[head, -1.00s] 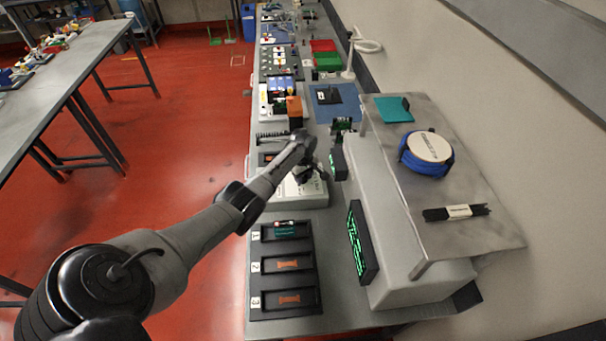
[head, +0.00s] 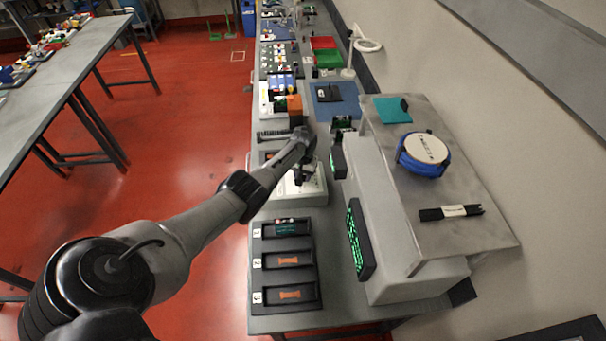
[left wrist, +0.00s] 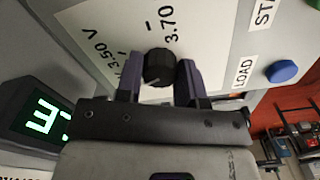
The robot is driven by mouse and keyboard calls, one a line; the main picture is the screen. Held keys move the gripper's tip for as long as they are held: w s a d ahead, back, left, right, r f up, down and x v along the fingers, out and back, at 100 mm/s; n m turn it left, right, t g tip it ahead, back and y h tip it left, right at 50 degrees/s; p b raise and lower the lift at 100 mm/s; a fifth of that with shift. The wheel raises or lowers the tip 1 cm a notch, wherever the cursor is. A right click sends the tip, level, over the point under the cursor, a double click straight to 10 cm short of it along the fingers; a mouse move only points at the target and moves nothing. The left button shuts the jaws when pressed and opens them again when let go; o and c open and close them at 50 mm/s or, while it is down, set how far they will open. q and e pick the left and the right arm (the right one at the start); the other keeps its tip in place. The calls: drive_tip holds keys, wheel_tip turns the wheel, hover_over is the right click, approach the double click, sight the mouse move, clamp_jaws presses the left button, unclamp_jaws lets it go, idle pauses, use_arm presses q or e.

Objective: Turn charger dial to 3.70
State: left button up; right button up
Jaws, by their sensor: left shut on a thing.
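In the left wrist view the black charger dial (left wrist: 157,67) sits on the pale charger panel between two printed marks, "3.50 V" (left wrist: 101,55) and "3.70" (left wrist: 171,25). My left gripper (left wrist: 158,80) has one finger on each side of the dial and is shut on it. I cannot clearly tell which mark the dial points to. A green-lit display (left wrist: 42,117) at the left shows a "3", with the rest cut off by the gripper. In the head view my left gripper (head: 302,172) is over the pale charger (head: 297,197). The right gripper is not in view.
A blue button (left wrist: 281,71) lies near the "LOAD" label. In the head view a black tray with numbered slots (head: 285,273) stands in front of the charger. A grey housing with a green display (head: 358,240) and a raised metal shelf (head: 480,235) stand to the right.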

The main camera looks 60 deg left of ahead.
use_arm(q)
drive_tip(key=m, duration=0.5)
drive_tip(key=shift+m, duration=0.3)
drive_tip(key=m, duration=0.5)
drive_tip(key=m+b, duration=0.1)
drive_tip(key=m, duration=0.5)
drive_tip(key=shift+m, duration=0.3)
drive_tip(key=m+b, duration=0.1)
drive_tip(key=m, duration=0.3)
drive_tip(key=shift+m, duration=0.3)
drive_tip(key=o, duration=0.9)
